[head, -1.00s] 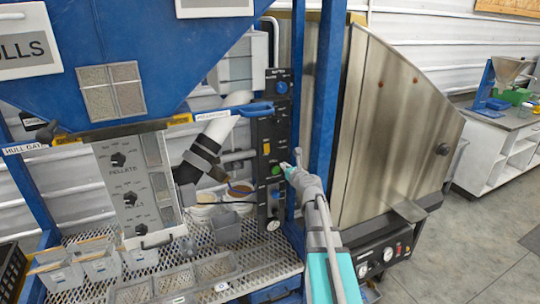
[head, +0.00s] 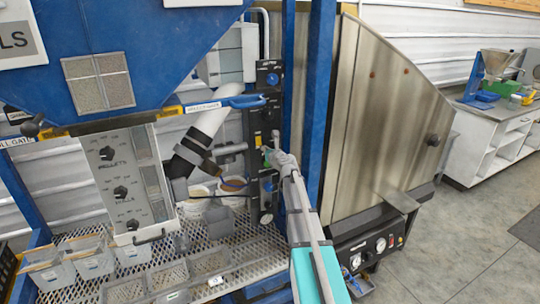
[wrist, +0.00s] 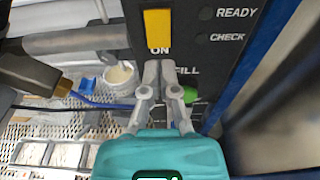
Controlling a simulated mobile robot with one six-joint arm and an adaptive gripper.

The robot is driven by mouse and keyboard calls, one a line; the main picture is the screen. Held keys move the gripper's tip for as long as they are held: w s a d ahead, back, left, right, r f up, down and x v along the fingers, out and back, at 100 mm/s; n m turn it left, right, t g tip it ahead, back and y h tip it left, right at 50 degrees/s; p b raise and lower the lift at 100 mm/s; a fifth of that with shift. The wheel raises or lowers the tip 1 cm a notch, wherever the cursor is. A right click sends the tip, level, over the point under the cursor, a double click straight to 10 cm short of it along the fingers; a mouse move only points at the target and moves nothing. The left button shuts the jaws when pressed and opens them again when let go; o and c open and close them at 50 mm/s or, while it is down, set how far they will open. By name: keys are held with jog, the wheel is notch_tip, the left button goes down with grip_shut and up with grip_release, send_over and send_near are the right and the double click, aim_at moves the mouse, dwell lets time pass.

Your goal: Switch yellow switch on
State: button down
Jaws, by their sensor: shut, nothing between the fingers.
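The yellow switch (wrist: 157,32) is a tall rectangular rocker on a black control panel (head: 268,95), with the word ON printed just below it. In the head view the yellow switch (head: 258,138) is small, near the panel's middle. My gripper (wrist: 158,66) is shut and empty. Its fingertips are just below the switch in the wrist view, over the ON label's lower edge; I cannot tell whether they touch the panel. In the head view my gripper (head: 267,150) is in front of the panel, close to the switch.
A green button (wrist: 190,94) is partly hidden behind my right finger. A blue frame post (head: 318,100) stands right of the panel, beside a large steel housing (head: 385,130). A grey pipe (wrist: 80,40) runs left of the switch. Bins stand on the mesh shelf at lower left.

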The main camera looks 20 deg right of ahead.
aim_at(259, 145)
jog(key=shift+w+a+f, duration=0.1)
jog(key=shift+w+f, duration=0.05)
jog(key=shift+w, duration=0.75)
jog(key=shift+w+f, duration=0.1)
jog(key=shift+w, duration=0.8)
jog(key=shift+w+f, duration=0.1)
jog(key=shift+w, duration=0.2)
jog(key=shift+s, duration=0.15)
jog(key=s+f+b, duration=0.1)
jog(key=s+b, duration=0.1)
jog(key=s, duration=1.1)
jog(key=shift+s+d+f, duration=0.25)
jog(key=shift+s+f, duration=0.05)
jog(key=shift+s, duration=0.1)
